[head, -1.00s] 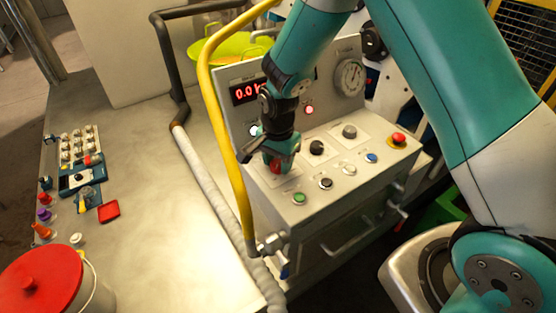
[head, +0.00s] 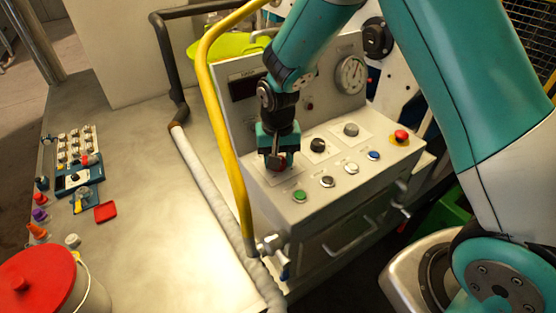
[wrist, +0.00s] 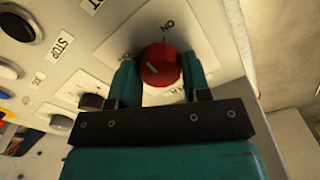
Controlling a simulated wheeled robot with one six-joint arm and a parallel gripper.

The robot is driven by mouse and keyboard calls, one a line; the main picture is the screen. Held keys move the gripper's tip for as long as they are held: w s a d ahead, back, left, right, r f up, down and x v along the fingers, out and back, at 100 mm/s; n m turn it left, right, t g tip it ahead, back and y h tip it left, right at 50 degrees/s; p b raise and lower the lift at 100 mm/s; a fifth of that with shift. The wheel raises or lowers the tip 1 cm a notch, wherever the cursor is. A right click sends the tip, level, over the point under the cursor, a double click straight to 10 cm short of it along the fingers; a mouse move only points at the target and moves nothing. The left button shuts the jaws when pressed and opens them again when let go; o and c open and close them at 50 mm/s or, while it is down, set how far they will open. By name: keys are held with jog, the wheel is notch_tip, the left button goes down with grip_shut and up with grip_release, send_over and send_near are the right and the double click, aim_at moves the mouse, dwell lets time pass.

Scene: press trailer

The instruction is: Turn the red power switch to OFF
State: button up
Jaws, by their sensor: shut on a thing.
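The red power switch (wrist: 160,65) is a round knob on a white plate (wrist: 215,45). A small pale mark on the knob's face points to the left in the wrist view. My gripper (head: 278,160) is shut on the knob, with one teal finger on each side. In the head view the gripper covers most of the switch (head: 277,164). The panel's display (head: 243,88) is dark.
The sloped panel also carries a green button (head: 299,195), black and grey knobs, white and blue buttons, and a red emergency button (head: 401,135). A yellow rail (head: 228,150) rises close to the left of my gripper.

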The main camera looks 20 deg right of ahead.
jog(key=n+b, duration=0.1)
jog(key=n, duration=0.4)
jog(key=shift+n, duration=0.3)
jog(key=shift+n+b, duration=0.35)
jog(key=shift+n, duration=1.75)
jog(key=o, duration=0.9)
notch_tip(320, 180, up, 18)
jog(key=b, duration=0.3)
jog(key=shift+f, duration=0.25)
jog(key=s+a+f+y, duration=0.1)
jog(key=s, duration=0.7)
jog(key=s+a+y+b, duration=0.1)
jog(key=s+a, duration=0.1)
jog(key=s, duration=0.6)
jog(key=s+a+f+y, duration=0.1)
jog(key=s+y, duration=0.1)
jog(key=s, duration=0.6)
jog(key=shift+a+f, duration=0.3)
